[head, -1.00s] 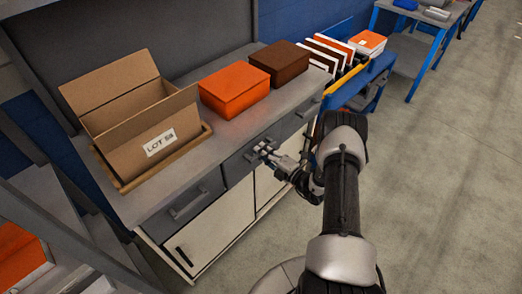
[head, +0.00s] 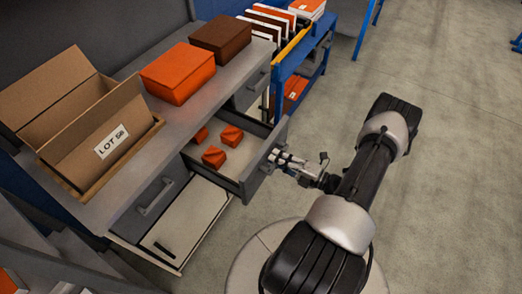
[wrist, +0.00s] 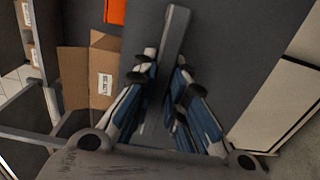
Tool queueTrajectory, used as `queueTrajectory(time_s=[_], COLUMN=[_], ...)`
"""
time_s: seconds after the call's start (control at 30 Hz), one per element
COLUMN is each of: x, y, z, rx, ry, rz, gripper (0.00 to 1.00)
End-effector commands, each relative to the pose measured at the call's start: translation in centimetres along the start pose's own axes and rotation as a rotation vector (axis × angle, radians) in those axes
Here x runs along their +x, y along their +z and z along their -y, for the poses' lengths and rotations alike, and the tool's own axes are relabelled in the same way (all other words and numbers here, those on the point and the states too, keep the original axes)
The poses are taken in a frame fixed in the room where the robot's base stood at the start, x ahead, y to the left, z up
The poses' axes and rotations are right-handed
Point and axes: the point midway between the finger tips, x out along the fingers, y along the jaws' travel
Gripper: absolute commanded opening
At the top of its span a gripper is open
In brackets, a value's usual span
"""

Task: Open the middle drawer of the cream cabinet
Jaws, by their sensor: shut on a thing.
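The cabinet has a grey top and cream lower doors (head: 187,222). Its middle drawer (head: 258,172) is pulled well out, with its grey front toward my arm and its pale inside in view. Several orange pieces (head: 232,135) lie in it. My gripper (head: 280,158) is at the outer face of the drawer front, shut on the drawer handle. In the wrist view the grey bar handle (wrist: 176,35) runs between the fingers of my gripper (wrist: 165,78). In the head view the fingers mostly hide the handle.
The left drawer (head: 157,196) and the right drawer (head: 252,90) are closed. An open cardboard box (head: 75,112), an orange box (head: 178,72) and a brown box (head: 222,38) stand on the top. A blue cart (head: 318,58) stands beyond the cabinet. Bare floor (head: 440,190) lies at right.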

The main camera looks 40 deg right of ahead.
Motion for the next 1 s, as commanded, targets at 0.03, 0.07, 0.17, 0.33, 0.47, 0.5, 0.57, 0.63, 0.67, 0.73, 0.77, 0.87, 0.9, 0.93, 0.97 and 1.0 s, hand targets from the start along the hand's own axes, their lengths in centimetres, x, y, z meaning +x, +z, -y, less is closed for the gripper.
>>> queueTrajectory(time_s=[0.03,0.07,0.17,0.33,0.47,0.5,0.57,0.63,0.67,0.73,0.77,0.87,0.9,0.93,0.97,1.0], x=[-1.1,-1.5,-2.9,-4.3,-4.7,-4.7,-4.8,-4.8,-4.8,-4.8,-4.8,-4.8,-4.8,-4.8,-4.8,-4.8], y=[0.2,0.2,0.1,0.1,0.1,0.1,0.1,0.1,0.1,0.1,0.1,0.1,0.1,0.1,0.1,0.1], z=[0.0,0.0,0.0,0.0,0.0,0.0,0.0,0.0,0.0,0.0,0.0,-0.1,-0.1,-0.1,0.0,0.0], rx=[0.0,-0.001,-0.001,-0.001,0.0,0.0,0.0,0.0,0.0,0.0,0.0,-0.001,-0.001,-0.001,-0.001,-0.001], ry=[0.001,0.001,0.001,0.0,0.0,0.0,0.0,0.0,0.0,0.0,0.0,0.0,0.0,0.0,0.0,0.0], rz=[0.007,0.007,0.005,0.003,0.001,0.001,0.001,0.0,0.0,0.0,0.0,0.001,0.001,0.001,0.0,0.0], gripper=[0.0,0.0,0.0,0.0,0.0,0.0,0.0,0.0,0.0,0.0,0.0,0.14,0.17,0.19,0.21,0.24])
